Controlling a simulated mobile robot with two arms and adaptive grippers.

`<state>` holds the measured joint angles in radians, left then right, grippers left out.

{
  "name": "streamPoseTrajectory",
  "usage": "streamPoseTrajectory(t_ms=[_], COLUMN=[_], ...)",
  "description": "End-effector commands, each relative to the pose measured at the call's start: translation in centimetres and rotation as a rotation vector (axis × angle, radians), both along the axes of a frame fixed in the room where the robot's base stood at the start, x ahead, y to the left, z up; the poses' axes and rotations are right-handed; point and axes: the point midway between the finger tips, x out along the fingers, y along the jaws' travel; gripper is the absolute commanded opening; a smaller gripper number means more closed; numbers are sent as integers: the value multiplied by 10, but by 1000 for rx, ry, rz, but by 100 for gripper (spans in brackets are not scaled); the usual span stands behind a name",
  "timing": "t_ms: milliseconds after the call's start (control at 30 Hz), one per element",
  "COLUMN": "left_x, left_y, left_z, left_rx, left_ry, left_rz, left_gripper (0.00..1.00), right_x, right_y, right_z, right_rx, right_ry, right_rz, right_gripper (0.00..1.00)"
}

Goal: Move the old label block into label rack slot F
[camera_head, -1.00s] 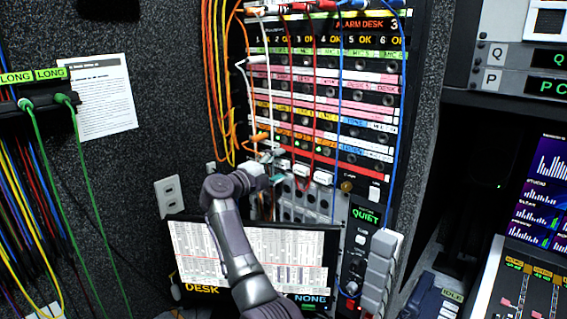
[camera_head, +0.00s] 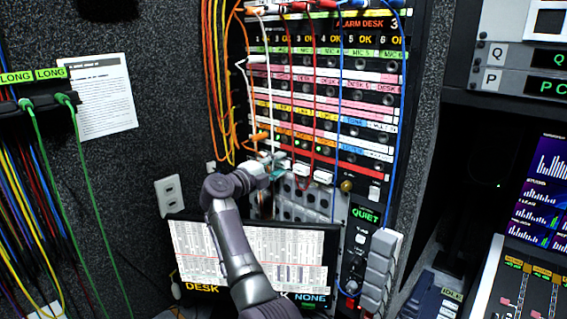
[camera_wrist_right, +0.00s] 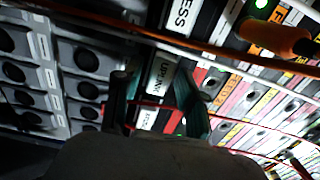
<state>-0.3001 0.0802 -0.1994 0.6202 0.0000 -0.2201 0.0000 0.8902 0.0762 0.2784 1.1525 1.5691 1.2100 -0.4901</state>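My right gripper (camera_head: 273,170) is at the lower left of the patch panel, in front of the lowest labelled rows. In the right wrist view its two dark teal fingers (camera_wrist_right: 158,100) are spread, one on each side of a dark block with a white label (camera_wrist_right: 160,77), which seems to read "UPLAN". I cannot tell whether the fingers press on this block. Another white-labelled block (camera_wrist_right: 184,17) ending in "ESS" sits beyond it in the same line. I cannot make out a slot marked F. My left gripper is not in view.
Orange, white, red and blue cables hang over the patch panel (camera_head: 325,100); an orange plug (camera_wrist_right: 275,38) and cables cross close to the right gripper. A monitor (camera_head: 300,262) stands below. A row of grey blocks (camera_head: 378,270) is at the right.

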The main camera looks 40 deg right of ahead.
Motion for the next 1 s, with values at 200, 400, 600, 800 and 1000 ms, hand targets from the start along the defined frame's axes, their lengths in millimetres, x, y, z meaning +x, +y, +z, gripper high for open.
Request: streamPoseTrajectory(t_ms=[200, 400, 600, 800, 1000], left_x=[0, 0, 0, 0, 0], left_y=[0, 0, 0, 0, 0], left_z=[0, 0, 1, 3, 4], left_rx=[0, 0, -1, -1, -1], left_ry=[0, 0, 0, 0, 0], left_rz=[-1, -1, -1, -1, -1], left_gripper=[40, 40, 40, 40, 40], right_x=[0, 0, 0, 0, -1], right_y=[0, 0, 3, 12, 20], right_z=[0, 0, 0, 0, 0], right_rx=[0, 0, 0, 1, 0], right_ry=[0, 0, 0, 0, 1], right_rz=[0, 0, 1, 2, 1], right_gripper=[0, 0, 0, 0, 0])
